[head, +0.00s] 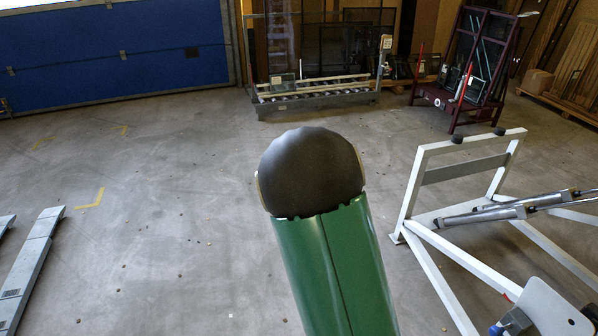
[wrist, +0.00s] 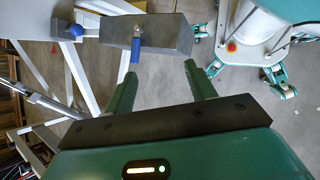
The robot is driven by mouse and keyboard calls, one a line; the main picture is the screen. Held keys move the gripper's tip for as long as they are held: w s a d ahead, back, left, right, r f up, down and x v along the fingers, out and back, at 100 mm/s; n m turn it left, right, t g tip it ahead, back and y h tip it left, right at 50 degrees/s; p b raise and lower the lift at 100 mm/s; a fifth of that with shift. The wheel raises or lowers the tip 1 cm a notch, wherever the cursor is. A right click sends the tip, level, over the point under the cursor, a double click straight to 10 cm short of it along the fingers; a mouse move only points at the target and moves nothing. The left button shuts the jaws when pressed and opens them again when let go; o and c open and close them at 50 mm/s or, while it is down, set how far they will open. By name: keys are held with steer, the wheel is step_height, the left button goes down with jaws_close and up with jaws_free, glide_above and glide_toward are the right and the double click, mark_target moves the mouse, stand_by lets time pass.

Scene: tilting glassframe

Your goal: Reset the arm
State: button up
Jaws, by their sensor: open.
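In the head view my green arm rises from the bottom with a dark rounded joint at its top; my gripper is not visible there. In the wrist view my gripper (wrist: 160,72) has its two green fingers apart, with grey floor showing between them. Beyond the fingertips is a grey metal block (wrist: 165,36) with a blue-handled lever (wrist: 134,52). The gripper appears apart from both. A white frame (head: 422,183) stands to the right of my arm in the head view, with metal cylinders (head: 490,214) across it.
A grey plate (head: 550,308) sits at the lower right. A roller stand (head: 315,92) and a dark red rack (head: 470,70) stand at the back. A blue door (head: 120,45) is at the back left. Grey rails (head: 32,258) lie at left. The left-centre floor is mostly clear.

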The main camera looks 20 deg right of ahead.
steer(key=w+a+r+m+t+y, duration=0.1)
steer(key=w+a+r+t+y, duration=0.15)
steer(key=w+a+r, duration=0.4)
steer(key=a+r+t, duration=0.3)
steer(key=r, duration=0.5)
steer(key=s+a+r+t+y, duration=0.1)
steer(key=a+r+t, duration=0.2)
steer(key=r, duration=0.5)
steer(key=a+r+m+t+y, duration=0.1)
steer(key=a+r+t, duration=0.2)
steer(key=a+r, duration=0.2)
step_height(320, 180, up, 3)
steer(key=shift+s+a+f, duration=0.1)
steer(key=shift+s+a, duration=0.15)
steer(key=shift+s, duration=0.1)
steer(key=shift+y, duration=0.25)
steer(key=c, duration=0.4)
steer(key=shift+d, duration=0.1)
steer(key=shift+d, duration=0.1)
